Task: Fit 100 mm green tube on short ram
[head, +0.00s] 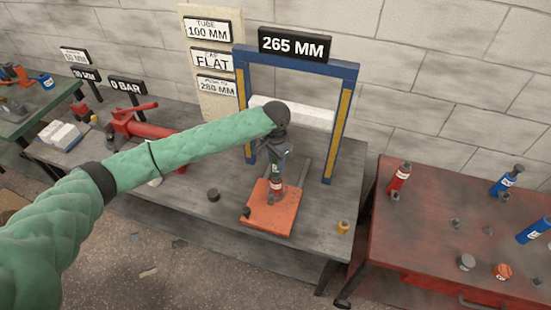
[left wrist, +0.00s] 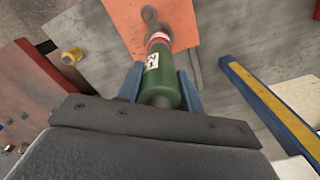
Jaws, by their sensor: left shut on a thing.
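A green tube (left wrist: 160,80) with a white label is between the blue fingers of my left gripper (left wrist: 165,92) in the left wrist view. The two are in line and look end to end; I cannot tell whether the tube is fully seated. My right gripper is out of view.
The orange plate (head: 262,218) lies on the grey bench (head: 215,238). A yellow fitting (head: 343,227) and dark cap (head: 213,195) stand nearby. A red table (head: 400,240) holds bottles and parts at right.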

